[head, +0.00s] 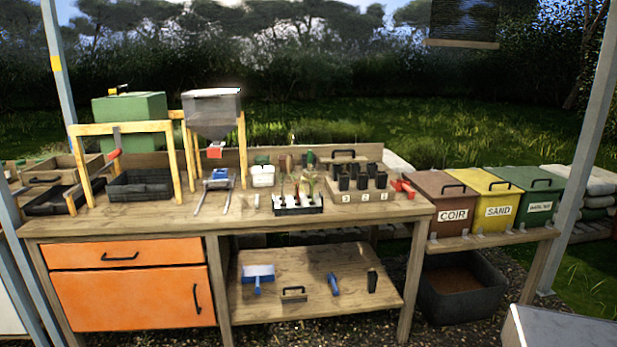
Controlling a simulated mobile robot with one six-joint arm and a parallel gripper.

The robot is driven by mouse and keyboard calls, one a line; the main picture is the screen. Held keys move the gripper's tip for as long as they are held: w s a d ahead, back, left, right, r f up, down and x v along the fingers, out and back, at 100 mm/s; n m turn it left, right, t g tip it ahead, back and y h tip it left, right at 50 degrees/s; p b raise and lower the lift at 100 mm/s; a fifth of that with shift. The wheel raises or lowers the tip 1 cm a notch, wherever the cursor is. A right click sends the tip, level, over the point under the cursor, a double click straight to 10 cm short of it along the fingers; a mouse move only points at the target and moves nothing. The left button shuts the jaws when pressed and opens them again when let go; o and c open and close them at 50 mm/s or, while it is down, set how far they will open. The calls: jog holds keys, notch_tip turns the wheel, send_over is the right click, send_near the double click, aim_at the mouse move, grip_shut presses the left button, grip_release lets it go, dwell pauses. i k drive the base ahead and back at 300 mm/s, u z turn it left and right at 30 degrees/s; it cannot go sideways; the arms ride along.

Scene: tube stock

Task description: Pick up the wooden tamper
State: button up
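A small wooden block with a dark handle on top, which looks like the wooden tamper (293,296), lies on the lower shelf near its front edge. It sits between a blue scoop-like tool (258,278) on its left and a small blue-handled tool (333,284) on its right. A second wooden piece with a dark handle (343,160) is at the back of the benchtop, behind the black pots and partly hidden. I cannot tell for certain which is the tamper. My gripper is not in view.
The lower shelf (315,260) is mostly bare, under the benchtop (170,218) and between its legs. A dark pot (372,281) stands on its right. An orange cabinet (135,298) closes the left side. A black bin (460,290) stands right. Hoppers, trays and pots crowd the benchtop.

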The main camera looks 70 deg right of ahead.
aim_at(289, 179)
jog(key=u, duration=0.35)
jog(key=k, duration=0.4)
jog(key=z, duration=2.3)
jog(key=i, duration=1)
jog(key=k, duration=0.2)
jog(key=z, duration=0.15)
